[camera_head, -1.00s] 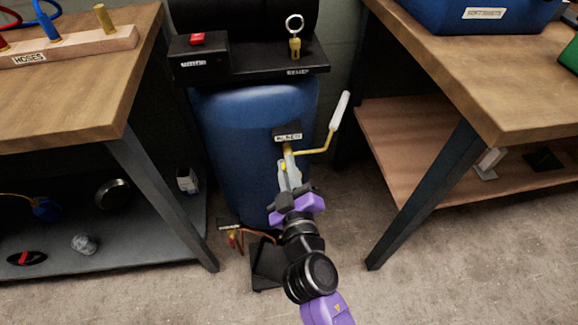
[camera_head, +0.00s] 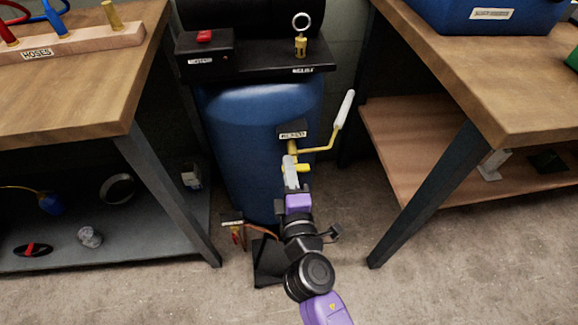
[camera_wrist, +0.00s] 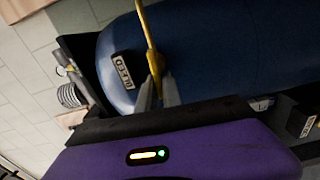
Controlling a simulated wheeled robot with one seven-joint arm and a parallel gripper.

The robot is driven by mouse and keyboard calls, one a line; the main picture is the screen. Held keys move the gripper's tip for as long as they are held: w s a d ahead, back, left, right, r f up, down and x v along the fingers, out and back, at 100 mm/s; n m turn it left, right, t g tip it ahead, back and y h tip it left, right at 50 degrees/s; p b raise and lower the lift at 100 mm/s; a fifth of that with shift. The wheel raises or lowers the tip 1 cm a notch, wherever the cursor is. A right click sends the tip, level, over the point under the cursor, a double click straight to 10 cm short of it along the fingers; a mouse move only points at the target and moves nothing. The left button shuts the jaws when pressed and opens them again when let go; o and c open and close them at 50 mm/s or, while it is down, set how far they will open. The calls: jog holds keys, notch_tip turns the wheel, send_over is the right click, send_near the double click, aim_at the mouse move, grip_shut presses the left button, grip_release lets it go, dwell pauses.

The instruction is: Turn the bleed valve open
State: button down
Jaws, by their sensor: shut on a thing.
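The bleed valve is on the front of the blue tank (camera_head: 240,130), under a black plate with a white label (camera_head: 292,134). The label reads BLEED in the wrist view (camera_wrist: 123,70). A yellow rod with a white grip (camera_head: 342,110) rises to the right from the valve. A short yellow handle (camera_head: 303,168) sits below it. My gripper (camera_head: 290,168) is shut on this yellow handle, which sticks out to the right of the fingers. In the wrist view the grey fingertips (camera_wrist: 160,88) close around yellow metal (camera_wrist: 150,45). The fingers hide part of the handle.
Wooden benches stand left (camera_head: 80,85) and right (camera_head: 470,70), their legs flanking the tank. A black shelf with a red-buttoned box (camera_head: 205,55) and a ringed brass fitting (camera_head: 301,40) is above. A tagged fitting with a copper-coloured tube (camera_head: 240,232) is low left.

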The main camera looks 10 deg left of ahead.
jog(key=shift+d+f+n, duration=0.1)
jog(key=shift+f+n, duration=0.15)
jog(key=shift+n, duration=0.15)
jog(key=c, duration=1.5)
grip_release()
jog(key=shift+r, duration=0.1)
jog(key=shift+s, duration=0.1)
jog(key=v, duration=0.7)
jog(key=shift+s+d, duration=0.1)
jog(key=shift+s, duration=0.25)
